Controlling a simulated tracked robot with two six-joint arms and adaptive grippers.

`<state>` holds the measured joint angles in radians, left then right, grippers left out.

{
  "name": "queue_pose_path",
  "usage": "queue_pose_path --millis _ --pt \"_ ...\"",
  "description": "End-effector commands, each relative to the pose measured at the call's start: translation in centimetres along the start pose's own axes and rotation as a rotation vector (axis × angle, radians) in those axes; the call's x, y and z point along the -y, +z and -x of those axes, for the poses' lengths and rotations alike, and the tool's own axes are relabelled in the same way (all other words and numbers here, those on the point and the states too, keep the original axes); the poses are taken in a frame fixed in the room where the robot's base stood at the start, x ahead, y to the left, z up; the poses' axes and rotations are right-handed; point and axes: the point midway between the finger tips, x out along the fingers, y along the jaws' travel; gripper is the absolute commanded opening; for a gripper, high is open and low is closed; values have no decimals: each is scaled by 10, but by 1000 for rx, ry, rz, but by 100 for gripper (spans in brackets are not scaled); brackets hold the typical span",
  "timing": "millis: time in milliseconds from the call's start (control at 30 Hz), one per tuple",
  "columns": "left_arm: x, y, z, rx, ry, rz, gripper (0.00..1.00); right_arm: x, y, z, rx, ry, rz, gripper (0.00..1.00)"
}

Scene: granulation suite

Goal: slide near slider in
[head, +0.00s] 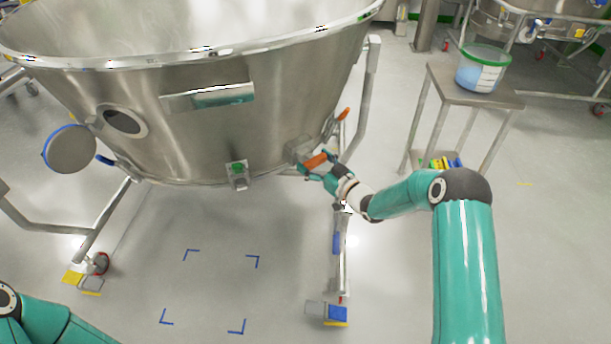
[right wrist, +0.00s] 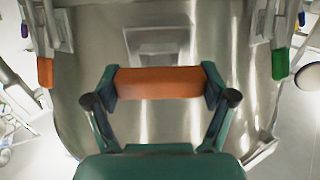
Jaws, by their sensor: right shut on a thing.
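The near slider shows as an orange handle (head: 316,161) on a grey metal block low on the right side of the big steel bowl (head: 200,125). My right gripper (head: 312,172) is at this handle. In the right wrist view the orange handle (right wrist: 159,83) lies crosswise between the two fingers of my right gripper (right wrist: 160,88), which are shut on it. A grey block (right wrist: 158,40) sits behind the handle on the bowl wall. A second orange handle (head: 342,114) stands farther back on the bowl. My left gripper is out of view; part of my left arm shows at lower left.
The bowl stands on a steel frame with wheeled legs (head: 340,260). A round hatch cover (head: 70,149) hangs open at left. A small table (head: 450,85) at right carries a white bucket (head: 481,68). Blue corner marks lie on clear floor under the bowl.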

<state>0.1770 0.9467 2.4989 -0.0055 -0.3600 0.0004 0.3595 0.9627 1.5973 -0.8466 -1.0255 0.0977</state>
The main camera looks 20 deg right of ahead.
Motion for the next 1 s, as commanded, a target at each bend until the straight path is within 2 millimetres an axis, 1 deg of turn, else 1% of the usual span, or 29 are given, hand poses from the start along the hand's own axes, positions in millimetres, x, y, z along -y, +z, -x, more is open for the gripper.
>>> queue_pose_path --millis 33,100,367,400,500,867,1000 --pt "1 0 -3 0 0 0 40 -8 -1 0 -4 16 1 20" --pt "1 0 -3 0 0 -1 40 -10 -2 0 -4 22 0 20" --pt "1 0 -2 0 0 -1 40 -9 -5 -1 -7 23 -1 20" --pt "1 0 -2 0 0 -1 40 -9 -5 -2 -8 23 -1 84" --pt "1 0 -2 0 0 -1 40 -9 -5 -1 -7 23 0 100" --pt "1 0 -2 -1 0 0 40 -8 -2 1 -2 19 -1 100" --pt "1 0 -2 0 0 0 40 -8 -1 10 0 19 -1 100"
